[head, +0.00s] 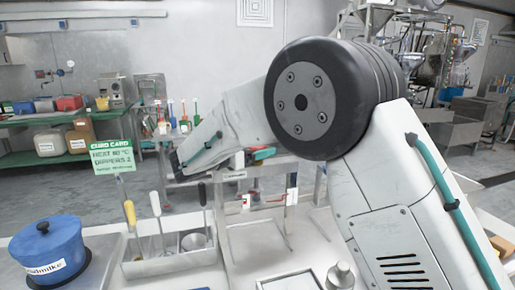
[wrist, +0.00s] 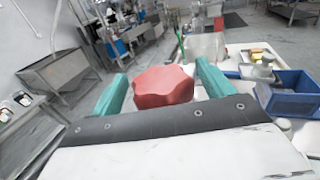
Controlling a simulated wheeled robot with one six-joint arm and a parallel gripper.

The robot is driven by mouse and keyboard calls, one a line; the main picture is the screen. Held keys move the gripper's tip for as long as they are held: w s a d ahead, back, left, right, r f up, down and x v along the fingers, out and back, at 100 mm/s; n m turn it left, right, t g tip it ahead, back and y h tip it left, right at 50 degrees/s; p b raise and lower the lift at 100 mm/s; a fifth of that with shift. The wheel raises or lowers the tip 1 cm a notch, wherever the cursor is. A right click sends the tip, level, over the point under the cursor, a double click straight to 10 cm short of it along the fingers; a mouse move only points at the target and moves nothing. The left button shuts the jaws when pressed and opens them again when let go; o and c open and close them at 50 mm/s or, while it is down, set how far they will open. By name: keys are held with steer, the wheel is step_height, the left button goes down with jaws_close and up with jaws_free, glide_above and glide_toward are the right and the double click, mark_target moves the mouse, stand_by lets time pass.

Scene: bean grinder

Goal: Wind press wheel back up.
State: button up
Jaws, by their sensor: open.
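The press wheel (wrist: 164,86) is a red, lobed knob in the middle of the wrist view. My gripper (wrist: 161,80) is open, with one teal finger on each side of the wheel. A gap shows between the wheel and the right finger; contact on the left is hard to tell. The lower part of the wheel is hidden behind the dark gripper body. In the head view, my arm reaches over the bench and hides most of the press area; only small red and teal bits show below the forearm.
A blue lidded pot (head: 49,252) stands at the front left. A metal caddy (head: 170,262) with upright tools and a green card (head: 113,155) stand beside it. A metal-legged stand (head: 260,235) is below my arm. The wrist view shows a blue bin (wrist: 293,102) at right.

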steer(key=shift+w+d, duration=0.1)
steer(key=shift+d, duration=0.1)
steer(key=c, duration=1)
steer(key=shift+n+t+y, duration=0.3)
steer(key=shift+t, duration=0.1)
steer(key=n+t+y, duration=0.4)
steer(key=shift+t, duration=0.4)
steer(key=shift+a+n+t+y, duration=0.1)
steer(key=shift+n+t+y, duration=1)
steer(key=shift+n+y, duration=0.85)
steer(key=shift+y, duration=0.65)
steer(key=o, duration=1)
